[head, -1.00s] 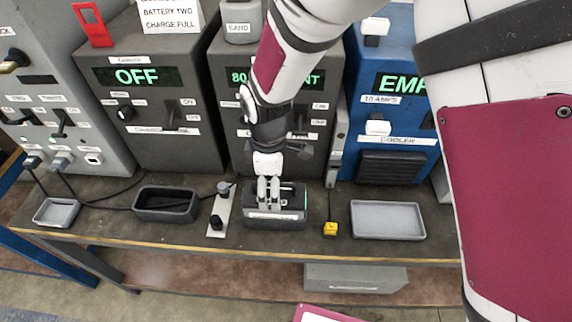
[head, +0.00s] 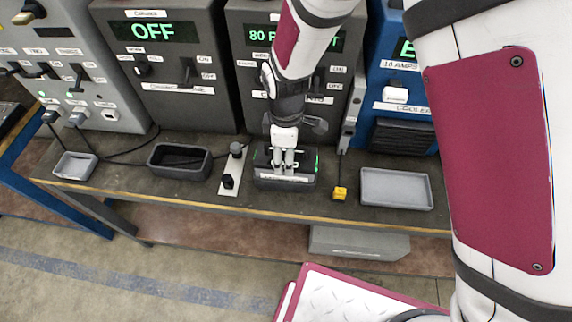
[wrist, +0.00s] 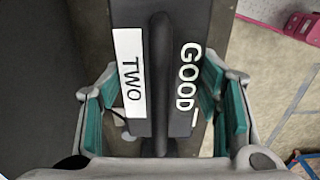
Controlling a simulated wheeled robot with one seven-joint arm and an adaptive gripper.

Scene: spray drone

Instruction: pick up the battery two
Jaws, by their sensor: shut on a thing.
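Battery two is a dark block with a raised ridge along its middle; in the wrist view battery two (wrist: 180,50) carries a white "TWO" label and the word "GOOD". My gripper (wrist: 162,112) has its teal-padded fingers on either side of the battery and is shut on it. In the head view my gripper (head: 284,160) points down onto battery two (head: 298,181) at the bench, in front of the charger reading "80". I cannot tell whether the battery still touches what is under it.
An empty dark tray (head: 180,172) and a plate with black knobs (head: 230,183) are left of the battery. A yellow tag (head: 340,193) and an empty grey tray (head: 397,203) are to the right. The chargers (head: 170,75) stand close behind.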

